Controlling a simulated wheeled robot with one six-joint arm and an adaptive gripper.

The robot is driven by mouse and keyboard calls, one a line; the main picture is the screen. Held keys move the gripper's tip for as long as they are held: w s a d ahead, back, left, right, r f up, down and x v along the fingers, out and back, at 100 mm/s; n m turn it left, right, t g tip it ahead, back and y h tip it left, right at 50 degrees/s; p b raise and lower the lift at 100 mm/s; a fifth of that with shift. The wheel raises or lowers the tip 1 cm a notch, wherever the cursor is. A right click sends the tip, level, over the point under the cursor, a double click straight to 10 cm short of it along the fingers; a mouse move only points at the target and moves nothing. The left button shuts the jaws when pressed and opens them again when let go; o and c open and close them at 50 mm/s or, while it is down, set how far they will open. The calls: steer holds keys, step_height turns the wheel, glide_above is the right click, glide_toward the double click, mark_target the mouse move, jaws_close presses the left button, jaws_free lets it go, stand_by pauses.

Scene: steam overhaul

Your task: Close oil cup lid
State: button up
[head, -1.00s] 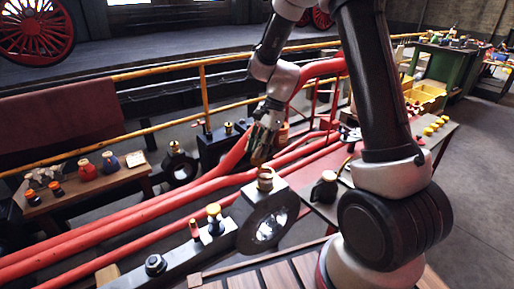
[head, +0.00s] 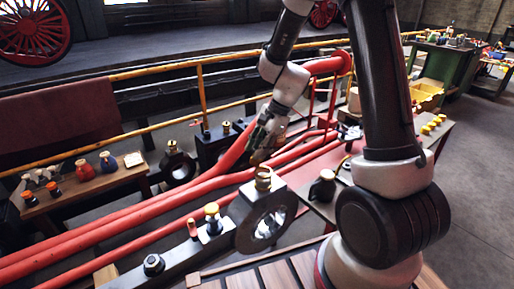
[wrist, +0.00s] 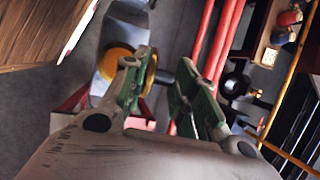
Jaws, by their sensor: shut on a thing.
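The brass oil cup (head: 263,181) stands on the dark block above the ring-shaped rod end in the head view. Its lid cannot be told apart clearly. In the wrist view a round yellow brass part (wrist: 113,63), probably the cup, lies behind and left of the left finger. My gripper (head: 257,154) hangs above and slightly behind the cup, tilted downward, and looks apart from it. In the wrist view my gripper's green-padded fingers (wrist: 166,75) stand partly apart. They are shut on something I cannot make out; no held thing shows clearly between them.
Red pipes (head: 130,215) run behind the cup. A yellow-capped cup (head: 212,217) and a small red one (head: 192,228) stand on the rod to the left. A dark jar (head: 325,185) stands at right. A side table (head: 110,181) holds bottles at left.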

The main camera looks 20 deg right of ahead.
mark_target(270, 175)
steer(key=shift+s+d+t+y, duration=0.25)
steer(key=shift+s+t, duration=0.25)
steer(key=shift+t, duration=0.3)
steer(key=shift+s+d+f+n+t+y, duration=0.15)
steer(key=shift+s+n+t+y, duration=0.25)
steer(key=shift+t, duration=0.3)
steer(key=shift+s+d+f+n+t+y, duration=0.1)
steer(key=shift+s+d+f+t+y, duration=0.1)
steer(key=shift+s+t, duration=0.4)
steer(key=shift+s+d+f+n+t+y, duration=0.1)
steer(key=shift+s+f+n+t+y, duration=0.15)
steer(key=shift+t, duration=0.55)
steer(key=shift+s+d+f+n+t+y, duration=0.1)
steer(key=shift+s+f+n+t+y, duration=0.25)
steer(key=shift+t, duration=0.3)
steer(key=shift+s+d+f+t+y, duration=0.15)
steer(key=shift+s+t+y, duration=0.25)
steer(key=shift+t, duration=0.25)
steer(key=shift+s+f+n+t+y, duration=0.4)
steer(key=shift+s+f+t+y, duration=0.15)
steer(key=shift+t, duration=0.45)
steer(key=shift+f, duration=0.1)
